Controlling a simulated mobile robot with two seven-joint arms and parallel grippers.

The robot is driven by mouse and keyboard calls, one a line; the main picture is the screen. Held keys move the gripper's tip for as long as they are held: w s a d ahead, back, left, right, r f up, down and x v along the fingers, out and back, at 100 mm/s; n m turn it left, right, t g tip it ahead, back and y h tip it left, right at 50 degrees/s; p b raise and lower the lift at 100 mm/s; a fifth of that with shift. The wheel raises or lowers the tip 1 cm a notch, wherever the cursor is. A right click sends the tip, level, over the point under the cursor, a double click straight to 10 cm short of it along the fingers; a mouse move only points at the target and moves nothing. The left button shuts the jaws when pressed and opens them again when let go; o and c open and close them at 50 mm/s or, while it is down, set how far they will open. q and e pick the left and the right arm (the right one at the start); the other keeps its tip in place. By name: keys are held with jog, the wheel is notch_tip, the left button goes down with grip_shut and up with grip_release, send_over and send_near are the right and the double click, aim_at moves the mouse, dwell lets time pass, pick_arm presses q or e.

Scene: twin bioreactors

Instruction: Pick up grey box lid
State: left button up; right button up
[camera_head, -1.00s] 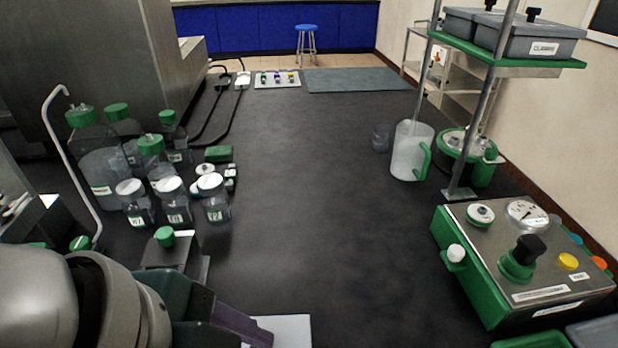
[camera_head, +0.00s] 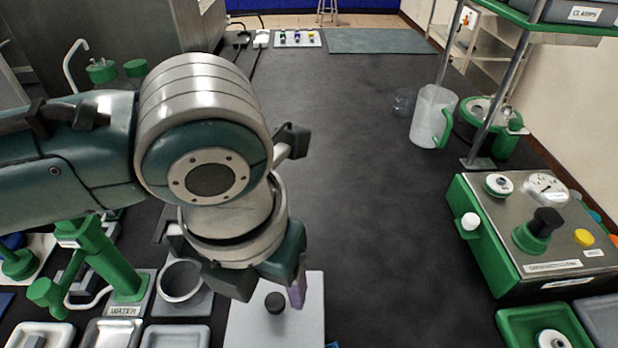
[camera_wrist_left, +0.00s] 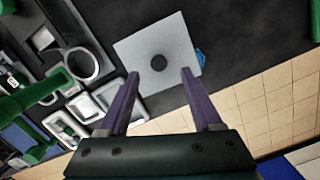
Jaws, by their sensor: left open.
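The grey box lid (camera_head: 255,325) is a light grey square plate with a dark round knob (camera_head: 275,302), lying at the near edge of the bench. It also shows whole in the left wrist view (camera_wrist_left: 175,35), beyond the fingertips. My left gripper (camera_wrist_left: 160,73) is open, its two purple fingers apart and nothing between them. In the head view one purple finger (camera_head: 297,289) shows beside the knob, above the lid. My left arm hides part of the bench and the lid's far left side. My right gripper is not in view.
Left of the lid are a round holder (camera_head: 181,281), a green stand (camera_head: 120,270) labelled WATER and several small trays. A green and steel control box (camera_head: 530,235), a clear jug (camera_head: 428,118) and a shelf stand are on the right. The middle of the bench is clear.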

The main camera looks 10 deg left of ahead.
aim_at(275, 301)
pick_arm(q)
jog(key=f, duration=0.4)
jog(key=shift+w+f, duration=0.3)
jog(key=shift+f, duration=0.05)
jog(key=shift+a, duration=0.1)
grip_shut()
